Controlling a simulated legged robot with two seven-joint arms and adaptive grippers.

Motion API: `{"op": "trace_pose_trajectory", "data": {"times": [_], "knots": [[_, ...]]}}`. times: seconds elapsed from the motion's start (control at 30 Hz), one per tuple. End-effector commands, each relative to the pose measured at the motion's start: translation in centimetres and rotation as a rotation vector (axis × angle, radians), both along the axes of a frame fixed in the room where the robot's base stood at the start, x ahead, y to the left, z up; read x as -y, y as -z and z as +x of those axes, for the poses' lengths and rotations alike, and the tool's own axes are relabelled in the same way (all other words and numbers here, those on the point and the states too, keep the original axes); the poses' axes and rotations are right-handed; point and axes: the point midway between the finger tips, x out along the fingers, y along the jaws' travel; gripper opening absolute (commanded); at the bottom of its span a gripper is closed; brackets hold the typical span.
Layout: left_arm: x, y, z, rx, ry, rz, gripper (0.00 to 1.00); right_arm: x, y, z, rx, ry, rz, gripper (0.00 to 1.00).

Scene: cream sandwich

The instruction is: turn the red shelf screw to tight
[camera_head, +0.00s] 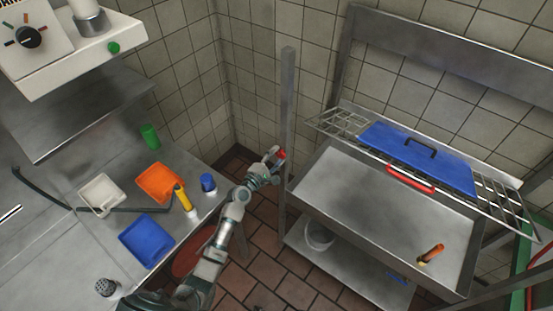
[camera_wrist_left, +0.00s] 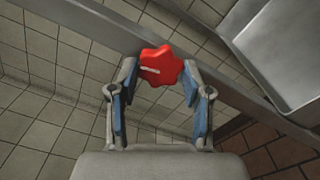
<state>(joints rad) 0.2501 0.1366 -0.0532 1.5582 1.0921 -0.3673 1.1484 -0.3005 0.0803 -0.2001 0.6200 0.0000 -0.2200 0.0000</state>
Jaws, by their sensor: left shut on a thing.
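The red shelf screw (camera_wrist_left: 160,67) is a star-shaped red knob with a pale line on its face, in the middle of the left wrist view. It sits by the metal post of the shelf. My left gripper (camera_wrist_left: 157,85) is shut on the knob, with one finger on each side. In the head view, the left arm reaches up from the bottom, and the gripper (camera_head: 273,163) meets the red screw (camera_head: 279,155) beside the post. The fingers partly cover the screw there. My right gripper is not in view.
The metal post (camera_head: 287,120) stands at the front corner of the sink unit (camera_head: 345,190). Orange (camera_head: 150,190), white and blue trays are on the left counter (camera_head: 95,250).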

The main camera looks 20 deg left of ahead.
Motion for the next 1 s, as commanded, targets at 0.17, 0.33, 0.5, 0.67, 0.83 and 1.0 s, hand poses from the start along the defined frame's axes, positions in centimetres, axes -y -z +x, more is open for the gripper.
{"op": "trace_pose_trajectory", "data": {"times": [0.17, 0.33, 0.5, 0.67, 0.83, 1.0], "knots": [[0.1, 0.4, -0.1, 0.052, 0.005, 0.158, 0.14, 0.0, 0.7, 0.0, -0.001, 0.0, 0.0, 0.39], [0.1, 0.4, -0.1, 0.106, 0.005, 0.311, 0.14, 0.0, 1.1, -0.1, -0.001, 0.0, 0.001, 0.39], [0.1, 0.5, -0.1, 0.159, 0.007, 0.462, 0.14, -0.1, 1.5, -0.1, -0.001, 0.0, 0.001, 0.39], [0.1, 0.6, -0.1, 0.209, 0.008, 0.605, 0.14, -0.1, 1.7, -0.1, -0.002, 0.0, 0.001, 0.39], [0.1, 0.6, -0.1, 0.263, 0.009, 0.759, 0.14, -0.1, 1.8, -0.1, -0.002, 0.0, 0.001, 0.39], [0.1, 0.7, -0.1, 0.317, 0.011, 0.91, 0.14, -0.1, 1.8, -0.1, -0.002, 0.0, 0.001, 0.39]]}}
